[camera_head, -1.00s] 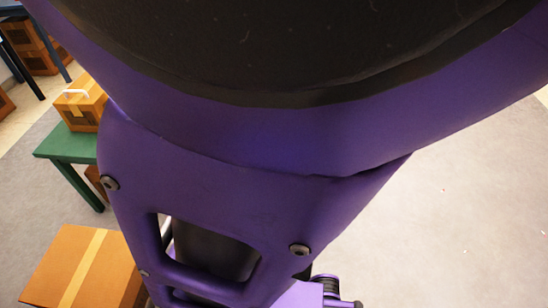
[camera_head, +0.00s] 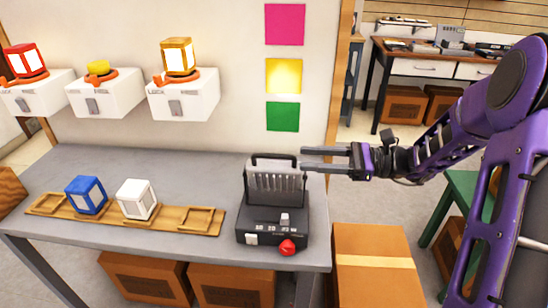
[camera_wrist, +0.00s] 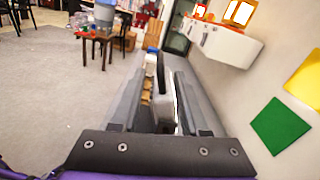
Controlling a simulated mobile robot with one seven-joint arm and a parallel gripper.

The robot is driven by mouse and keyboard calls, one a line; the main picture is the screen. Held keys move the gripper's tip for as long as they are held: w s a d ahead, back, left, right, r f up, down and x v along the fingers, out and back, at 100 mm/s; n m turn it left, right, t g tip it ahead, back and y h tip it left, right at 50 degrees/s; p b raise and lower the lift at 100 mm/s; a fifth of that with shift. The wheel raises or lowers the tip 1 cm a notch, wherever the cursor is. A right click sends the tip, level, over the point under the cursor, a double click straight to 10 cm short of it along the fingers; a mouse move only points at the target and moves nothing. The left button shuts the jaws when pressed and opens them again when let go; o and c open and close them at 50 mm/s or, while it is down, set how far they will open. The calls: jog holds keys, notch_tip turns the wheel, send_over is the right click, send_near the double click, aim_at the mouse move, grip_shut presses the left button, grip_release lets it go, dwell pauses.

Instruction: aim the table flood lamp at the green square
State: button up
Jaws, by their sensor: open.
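The table flood lamp (camera_head: 272,205) stands on the grey table's right end, a black base with switches and a red knob. Its finned grey head (camera_head: 275,187) is upright with a black handle on top, fins toward my head camera; its front is hidden. The green square (camera_head: 283,117) is lowest of three on the wall and also shows in the wrist view (camera_wrist: 280,126). The yellow square (camera_head: 284,76) above it has a bright glow. My gripper (camera_head: 304,159) is open, pointing left at the head's upper right edge. I cannot tell whether it touches.
A wooden rack (camera_head: 180,225) on the table (camera_head: 50,180) holds a blue lantern (camera_head: 86,194) and a white one (camera_head: 136,199). Several wall boxes carry lamps at left. A pink square (camera_head: 284,24) tops the column. A cardboard box (camera_head: 375,265) stands right of the table.

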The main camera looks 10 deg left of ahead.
aim_at(260, 156)
jog(key=a, duration=0.8)
jog(key=shift+s+a+b, duration=0.25)
jog(key=shift+a+b, duration=0.05)
grip_shut()
dwell(1.0)
